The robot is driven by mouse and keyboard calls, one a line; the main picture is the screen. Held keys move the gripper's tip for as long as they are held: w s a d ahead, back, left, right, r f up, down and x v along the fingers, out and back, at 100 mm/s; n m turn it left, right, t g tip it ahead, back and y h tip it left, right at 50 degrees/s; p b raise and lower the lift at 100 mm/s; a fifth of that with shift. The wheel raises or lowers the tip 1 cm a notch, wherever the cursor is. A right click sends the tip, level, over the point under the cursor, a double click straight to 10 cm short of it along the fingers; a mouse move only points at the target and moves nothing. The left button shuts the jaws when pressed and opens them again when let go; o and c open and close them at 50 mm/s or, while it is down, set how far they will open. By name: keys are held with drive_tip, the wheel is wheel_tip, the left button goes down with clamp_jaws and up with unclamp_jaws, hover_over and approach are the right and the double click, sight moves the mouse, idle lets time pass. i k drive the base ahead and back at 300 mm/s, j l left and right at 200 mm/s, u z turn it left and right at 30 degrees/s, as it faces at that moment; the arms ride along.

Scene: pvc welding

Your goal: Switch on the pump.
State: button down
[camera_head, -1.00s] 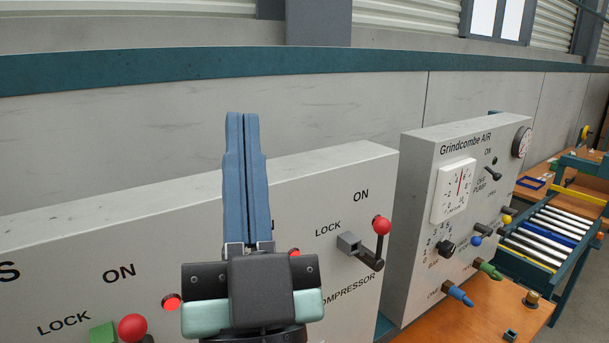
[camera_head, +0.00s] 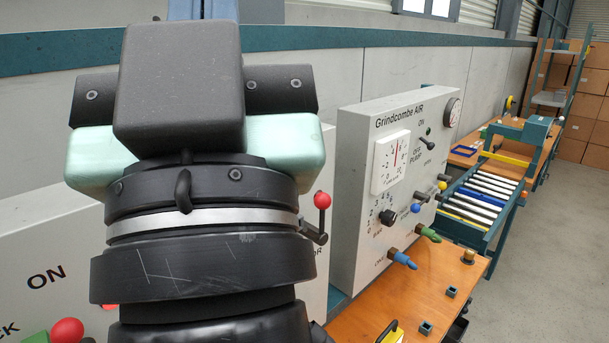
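The grey "Grindcombe AIR" panel (camera_head: 365,112) stands right of centre. Its pump switch (camera_head: 425,143) is a small dark toggle, with "ON" above it and "OFF PUMP" below. The lever slants down and to the right, towards the OFF side. A small dark green lamp (camera_head: 429,131) beside it looks unlit. My gripper (camera_head: 203,10) is at the upper left, large and close to the camera. Its blue fingers show only in part above the black housing and lie side by side, shut with nothing seen between them. The gripper is apart from the switch, to its left.
A compressor cabinet with a red-knobbed lever (camera_head: 322,202) is partly hidden behind my arm. The panel has a gauge (camera_head: 452,112), a dark knob (camera_head: 387,217) and coloured hose fittings (camera_head: 403,259). An orange bench (camera_head: 385,300) and roller conveyor (camera_head: 476,202) lie right. Open floor is far right.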

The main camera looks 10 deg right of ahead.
sight(429, 146)
drive_tip(key=i+l, duration=0.25)
drive_tip(key=l, duration=0.15)
drive_tip(key=i+l, duration=0.2)
drive_tip(key=l, duration=0.25)
drive_tip(key=i+l, duration=0.25)
drive_tip(key=l, duration=0.15)
drive_tip(key=i+l, duration=0.25)
drive_tip(key=l, duration=0.15)
drive_tip(key=i+l, duration=0.25)
drive_tip(key=l, duration=0.15)
drive_tip(key=i+l, duration=0.2)
drive_tip(key=l, duration=0.25)
drive_tip(key=i+l, duration=0.25)
drive_tip(key=l, duration=0.15)
drive_tip(key=i+l, duration=0.25)
drive_tip(key=l, duration=0.15)
